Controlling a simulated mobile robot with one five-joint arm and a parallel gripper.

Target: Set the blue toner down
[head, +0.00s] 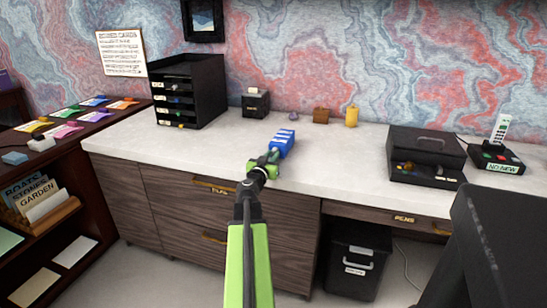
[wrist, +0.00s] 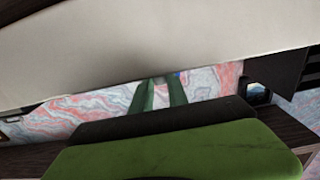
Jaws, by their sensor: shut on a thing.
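The blue toner (head: 283,142), a blue block with pale markings, is held at the tip of my gripper (head: 271,156) over the middle of the white desk top (head: 225,150). It lies slanted in the picture, pointing away from me. I cannot tell whether its underside touches the desk. In the wrist view, the two green fingers of my gripper (wrist: 160,88) reach away from the camera, close together at their tips. Only a small bluish bit shows near the tips there; most of the toner is hidden.
A black tray tower (head: 188,90) stands left; a black open-front box (head: 427,156) and a phone (head: 497,150) stand right. The desk around the toner is clear.

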